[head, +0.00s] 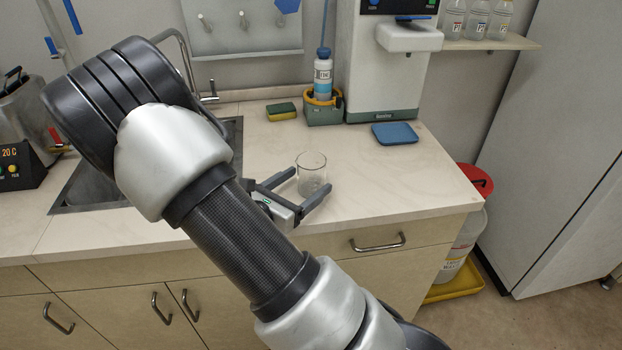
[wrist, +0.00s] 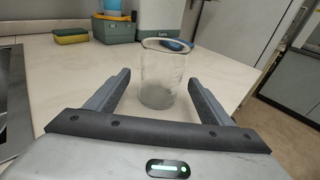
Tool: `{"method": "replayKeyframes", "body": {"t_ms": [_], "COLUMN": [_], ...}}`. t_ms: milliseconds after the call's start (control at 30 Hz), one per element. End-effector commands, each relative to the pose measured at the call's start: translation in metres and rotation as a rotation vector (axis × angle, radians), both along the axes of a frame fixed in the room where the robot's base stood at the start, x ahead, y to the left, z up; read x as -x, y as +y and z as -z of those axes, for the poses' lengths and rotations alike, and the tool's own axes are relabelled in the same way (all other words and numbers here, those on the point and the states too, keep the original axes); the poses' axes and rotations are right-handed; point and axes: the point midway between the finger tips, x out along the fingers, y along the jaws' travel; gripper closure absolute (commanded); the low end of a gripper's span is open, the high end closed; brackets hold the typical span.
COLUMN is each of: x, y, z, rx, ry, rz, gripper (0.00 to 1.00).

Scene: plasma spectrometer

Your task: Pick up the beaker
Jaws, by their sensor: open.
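The beaker (head: 311,174) is clear glass and stands upright on the pale countertop, near its front edge. My gripper (head: 308,190) is open, with its two dark fingers reaching toward the beaker from the front left. In the wrist view the beaker (wrist: 161,78) stands centred ahead, and its base shows between the fingertips of my gripper (wrist: 158,82). I cannot tell how far the beaker sits inside the jaws. No finger visibly grips it.
A sponge (head: 281,112), a bottle (head: 323,76) in a green holder, and a blue pad (head: 395,134) lie behind the beaker. The white instrument (head: 388,70) stands at the back. A sink (head: 95,180) is to the left. The counter right of the beaker is clear.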

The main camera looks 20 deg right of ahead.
Motion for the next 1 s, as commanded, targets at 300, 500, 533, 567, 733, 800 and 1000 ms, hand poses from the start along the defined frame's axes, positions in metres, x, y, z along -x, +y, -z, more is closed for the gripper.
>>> {"method": "replayKeyframes", "body": {"t_ms": [300, 500, 533, 567, 733, 800, 1000], "x": [-0.014, -0.014, -0.014, -0.014, -0.014, -0.014, -0.014], "y": [-0.027, -0.026, -0.026, -0.026, -0.026, -0.026, -0.026], "z": [0.005, 0.005, 0.005, 0.005, 0.005, 0.005, 0.002], "rx": [0.0, 0.0, 0.0, 0.0, 0.0, 0.0, 0.0], "ry": [0.0, 0.0, 0.0, 0.0, 0.0, 0.0, -0.001], "rz": [0.0, 0.0, 0.0, -0.001, 0.0, 0.0, 0.0], "gripper": [0.25, 0.3, 0.35, 0.41, 0.69, 0.71, 0.71]}}
